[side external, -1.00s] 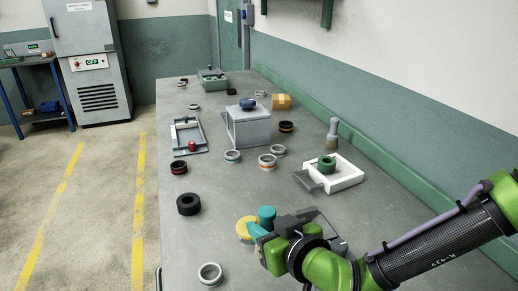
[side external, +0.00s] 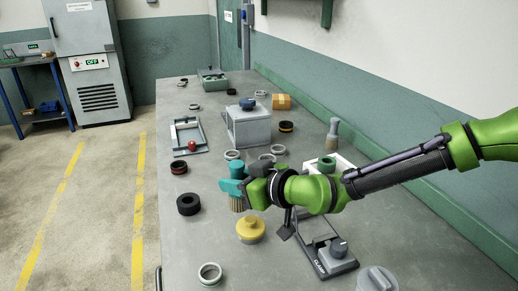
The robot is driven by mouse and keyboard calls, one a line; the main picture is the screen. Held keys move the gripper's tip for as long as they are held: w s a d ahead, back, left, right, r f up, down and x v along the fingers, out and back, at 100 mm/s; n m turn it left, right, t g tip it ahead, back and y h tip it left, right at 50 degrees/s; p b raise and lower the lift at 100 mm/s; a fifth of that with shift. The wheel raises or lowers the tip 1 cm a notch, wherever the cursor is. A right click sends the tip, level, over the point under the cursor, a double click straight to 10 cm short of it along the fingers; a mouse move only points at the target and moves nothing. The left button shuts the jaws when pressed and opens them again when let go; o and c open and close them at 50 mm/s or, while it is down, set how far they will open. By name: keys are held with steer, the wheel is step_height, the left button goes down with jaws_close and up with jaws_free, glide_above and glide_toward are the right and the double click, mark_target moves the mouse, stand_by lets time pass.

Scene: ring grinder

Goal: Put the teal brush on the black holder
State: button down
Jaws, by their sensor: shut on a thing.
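The teal brush (side external: 236,170) has a teal top and tan bristles pointing down; it is upright. My gripper (side external: 240,187) is shut on it, and its body hides part of the brush. The brush appears held above the grey table, though the gap under the bristles is hard to judge. A thick black ring-shaped piece (side external: 188,204) with a hole in its top sits to the left of the brush, apart from it; it looks like the black holder, but I cannot be certain.
A yellow round knobbed piece (side external: 250,230) stands just in front of the brush. A dark clamp fixture (side external: 325,258) lies under my arm. A grey box (side external: 248,127), several rings and a white tray (side external: 345,162) stand farther back.

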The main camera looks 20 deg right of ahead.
steer(key=shift+s+a, duration=0.1)
steer(key=shift+a, duration=0.3)
steer(key=shift+w+a+f, duration=0.1)
steer(key=shift+w+a, duration=0.1)
steer(key=shift+a, duration=0.1)
steer(key=shift+s+a+x, duration=0.1)
steer(key=shift+a+x, duration=0.05)
steer(key=shift+x, duration=2.5)
steer(key=shift+s+a+x, duration=0.1)
steer(key=shift+a+x, duration=0.1)
steer(key=shift+x, duration=2.4)
steer(key=shift+s+a+x, duration=0.1)
steer(key=shift+a+x, duration=0.05)
steer(key=shift+x, duration=2.5)
steer(key=c, duration=0.8)
jaws_free()
steer(key=shift+f, duration=0.1)
